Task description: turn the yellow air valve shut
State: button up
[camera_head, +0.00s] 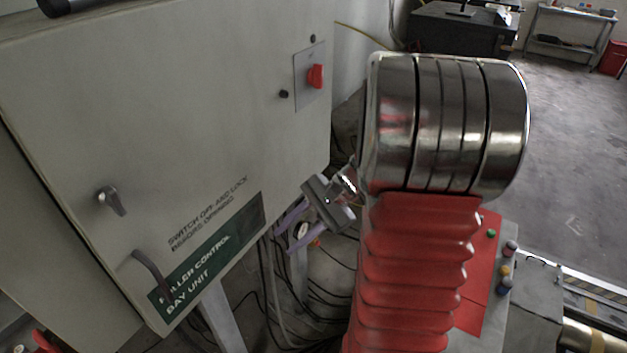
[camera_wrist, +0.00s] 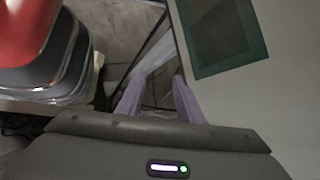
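My gripper (camera_head: 284,240) is below the lower right edge of the grey control cabinet (camera_head: 190,110), its two lavender fingers apart. In the wrist view my gripper (camera_wrist: 160,82) is open with nothing clearly between the fingertips. Beyond it are the cabinet's edge and a dim gap. I cannot make out the yellow air valve in either view. A small round pale thing, perhaps a gauge, shows beside the fingers in the head view, too small to tell.
The cabinet has a red rotary switch (camera_head: 315,76), a grey handle (camera_head: 112,200) and a green sign (camera_head: 205,255). Dark cables (camera_head: 265,300) hang below it, near a metal leg (camera_head: 220,318). A red panel with buttons (camera_head: 482,270) stands right of my arm. Open floor lies at far right.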

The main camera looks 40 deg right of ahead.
jog(key=d+f+m+t+h, duration=0.1)
jog(key=d+f+m+t, duration=0.2)
jog(key=d, duration=1)
jog(key=d+f+m+t+h, duration=0.1)
jog(key=d+f+m+t, duration=0.3)
jog(key=d+m+t, duration=0.6)
jog(key=d+m, duration=0.2)
jog(key=d, duration=0.2)
jog(key=shift+w+d+m+h, duration=0.15)
jog(key=shift+w+m+h, duration=0.15)
jog(key=shift+w, duration=0.05)
jog(key=shift+w, duration=0.15)
jog(key=x, duration=1.3)
jog(key=shift+w+a, duration=0.25)
jog(key=shift+w, duration=0.05)
jog(key=shift+r, duration=0.15)
jog(key=shift+c, duration=0.2)
grip_shut()
